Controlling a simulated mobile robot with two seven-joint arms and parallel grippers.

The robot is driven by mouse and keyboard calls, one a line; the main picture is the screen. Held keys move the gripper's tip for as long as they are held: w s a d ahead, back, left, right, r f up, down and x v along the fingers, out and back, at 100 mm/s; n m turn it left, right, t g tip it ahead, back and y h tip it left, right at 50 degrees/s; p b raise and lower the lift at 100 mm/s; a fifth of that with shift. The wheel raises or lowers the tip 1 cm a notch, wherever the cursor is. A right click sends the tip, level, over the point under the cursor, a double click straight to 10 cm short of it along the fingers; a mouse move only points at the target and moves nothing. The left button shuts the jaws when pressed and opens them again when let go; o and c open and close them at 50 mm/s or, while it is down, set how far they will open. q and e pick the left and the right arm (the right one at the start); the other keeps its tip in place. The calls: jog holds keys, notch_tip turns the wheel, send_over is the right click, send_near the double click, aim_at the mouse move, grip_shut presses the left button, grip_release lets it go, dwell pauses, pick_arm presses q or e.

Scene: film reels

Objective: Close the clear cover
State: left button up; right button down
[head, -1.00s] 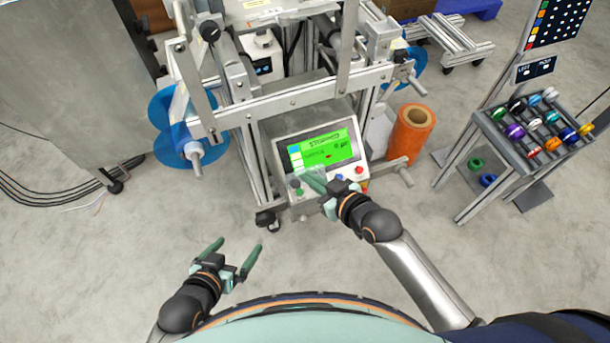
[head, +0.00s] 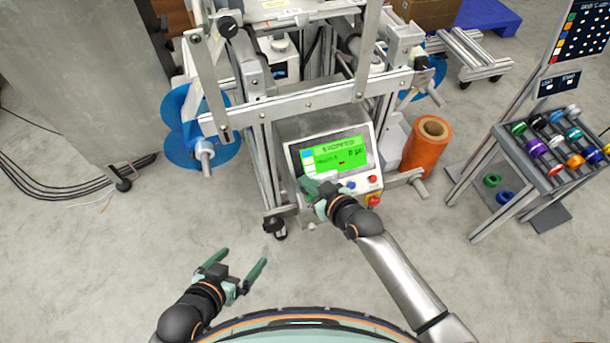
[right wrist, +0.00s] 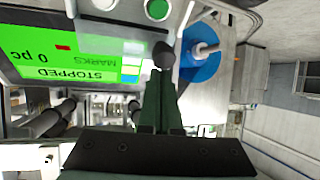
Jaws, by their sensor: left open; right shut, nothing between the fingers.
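The control box (head: 367,158) has a lit green screen (head: 340,152) and buttons below it. My right gripper (head: 306,184) is shut and empty at the lower left of the panel, hiding the buttons there. In the right wrist view its fingertips (right wrist: 163,72) are by a dark round knob (right wrist: 164,54); contact cannot be told. My left gripper (head: 243,258) is open and empty over the floor.
The machine frame (head: 290,108) rises behind the box, with a blue reel disc (head: 180,150) at left. An orange roll (head: 425,150) stands right of the box. A rack of coloured reels (head: 548,150) is at far right. The floor at front left is clear.

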aim_at(302, 194)
jog(key=shift+s+f, duration=0.1)
pick_arm(q)
jog(key=shift+f+b, duration=0.25)
jog(key=shift+b, duration=0.05)
pick_arm(e)
jog(key=s+f, duration=0.1)
jog(key=s+d+f, duration=0.1)
jog(key=s+f, duration=0.1)
jog(key=shift+f, duration=0.15)
jog(key=shift+s, duration=0.1)
jog(key=w+r+p, duration=0.1)
jog(key=w+a+r+p, duration=0.1)
jog(key=r+p, duration=0.1)
jog(key=shift+w+a+r, duration=0.1)
jog(key=shift+w+r, duration=0.05)
jog(key=shift+r, duration=0.15)
pick_arm(q)
jog(key=r, duration=0.1)
jog(key=a+r+p, duration=0.1)
jog(key=w+r+p, duration=0.1)
jog(key=shift+a+r, duration=0.3)
jog(key=shift+r, duration=0.05)
pick_arm(e)
jog(key=v, duration=0.9)
pick_arm(q)
jog(key=shift+s, duration=0.1)
